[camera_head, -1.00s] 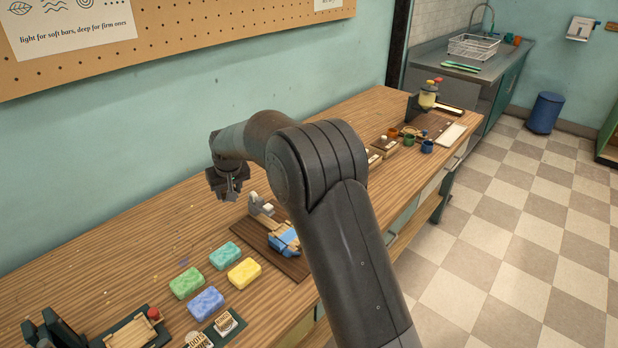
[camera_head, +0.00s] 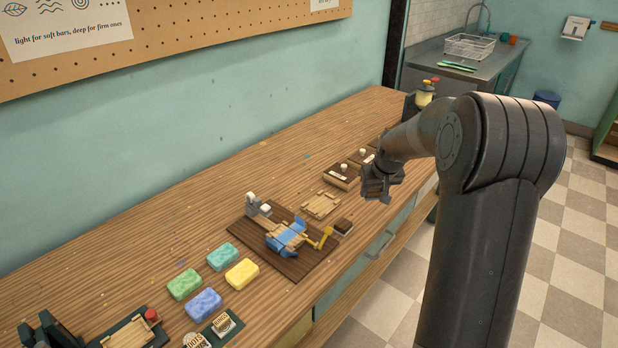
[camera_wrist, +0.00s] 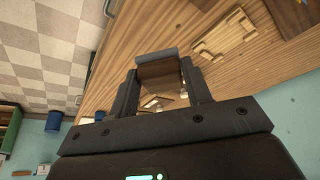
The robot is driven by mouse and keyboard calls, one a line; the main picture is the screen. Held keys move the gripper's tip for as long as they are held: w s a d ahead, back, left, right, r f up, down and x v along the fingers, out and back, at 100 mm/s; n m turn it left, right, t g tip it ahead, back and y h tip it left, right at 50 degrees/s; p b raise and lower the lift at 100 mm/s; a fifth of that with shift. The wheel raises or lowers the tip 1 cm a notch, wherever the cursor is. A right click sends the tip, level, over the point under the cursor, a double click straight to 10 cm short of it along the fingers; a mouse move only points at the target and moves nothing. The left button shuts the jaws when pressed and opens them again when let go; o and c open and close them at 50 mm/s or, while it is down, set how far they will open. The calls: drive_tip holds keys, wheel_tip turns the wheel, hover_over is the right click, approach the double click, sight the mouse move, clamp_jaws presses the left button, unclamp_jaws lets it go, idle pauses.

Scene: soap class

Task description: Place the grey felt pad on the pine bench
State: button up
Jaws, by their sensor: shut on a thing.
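My gripper (camera_head: 376,192) hangs over the front part of the wooden bench (camera_head: 180,225), to the right of the clamp board. In the wrist view my gripper (camera_wrist: 160,88) is shut on a small block with a dark brown face and a grey strip along its far edge. I take this to be the grey felt pad (camera_wrist: 157,55). In the head view the held thing is too small and dark to make out.
A brown board (camera_head: 300,262) with a blue clamp lies left of my gripper. Dark boxes (camera_head: 342,176) stand behind. Bench top toward the wall is clear.

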drive_tip(key=s+d, duration=0.4)
drive_tip(key=d, duration=0.2)
drive_tip(key=shift+m, duration=0.4)
drive_tip(key=w+a+f, duration=0.2)
drive_tip(key=a, duration=0.1)
drive_tip(key=w+a+f, duration=0.5)
drive_tip(key=shift+w+a, duration=0.1)
drive_tip(key=shift+a, duration=0.25)
drive_tip(key=shift+f, duration=2.05)
drive_tip(key=shift+f, duration=0.1)
drive_tip(key=o, duration=1)
